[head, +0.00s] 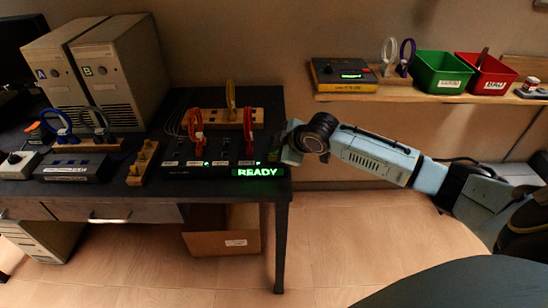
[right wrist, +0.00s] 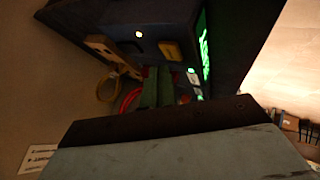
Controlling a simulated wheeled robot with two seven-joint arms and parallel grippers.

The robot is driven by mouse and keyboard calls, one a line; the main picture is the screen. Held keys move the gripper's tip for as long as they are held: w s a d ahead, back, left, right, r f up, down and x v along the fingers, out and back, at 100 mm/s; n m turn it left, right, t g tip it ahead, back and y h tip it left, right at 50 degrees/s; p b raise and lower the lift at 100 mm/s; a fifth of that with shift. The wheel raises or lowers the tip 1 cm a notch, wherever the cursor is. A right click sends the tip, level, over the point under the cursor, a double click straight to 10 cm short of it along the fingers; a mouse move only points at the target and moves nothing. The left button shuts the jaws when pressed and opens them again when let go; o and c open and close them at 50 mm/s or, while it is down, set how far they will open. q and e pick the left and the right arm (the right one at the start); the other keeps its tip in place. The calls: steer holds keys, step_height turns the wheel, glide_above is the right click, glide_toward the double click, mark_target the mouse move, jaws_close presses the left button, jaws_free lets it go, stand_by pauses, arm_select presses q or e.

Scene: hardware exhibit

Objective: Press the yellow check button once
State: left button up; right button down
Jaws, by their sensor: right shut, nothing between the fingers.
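The yellow check button (right wrist: 170,50) shows in the right wrist view as a small yellow block on the dark face of the test unit. A lit lamp (right wrist: 139,34) is beside it. In the head view the test unit (head: 205,171) stands at the desk's right end, with a green READY display (head: 258,172) on its front. My right gripper (head: 280,150) is at the unit's right end, close to the button. In the right wrist view its fingers (right wrist: 157,88) are shut and empty, with the button just beyond them. I cannot tell whether they touch it. My left gripper is not in view.
Red connectors (head: 195,137) stand on the unit left of my gripper. A wooden rack (head: 222,119) is behind. Two computer cases (head: 125,80) stand at the left. A wall shelf (head: 405,92) holds a green bin (head: 440,72) and a red bin (head: 488,76).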

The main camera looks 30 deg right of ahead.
steer(key=shift+f, duration=0.1)
steer(key=shift+f, duration=0.3)
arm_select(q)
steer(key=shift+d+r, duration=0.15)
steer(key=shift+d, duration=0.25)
arm_select(e)
steer(key=shift+f, duration=0.1)
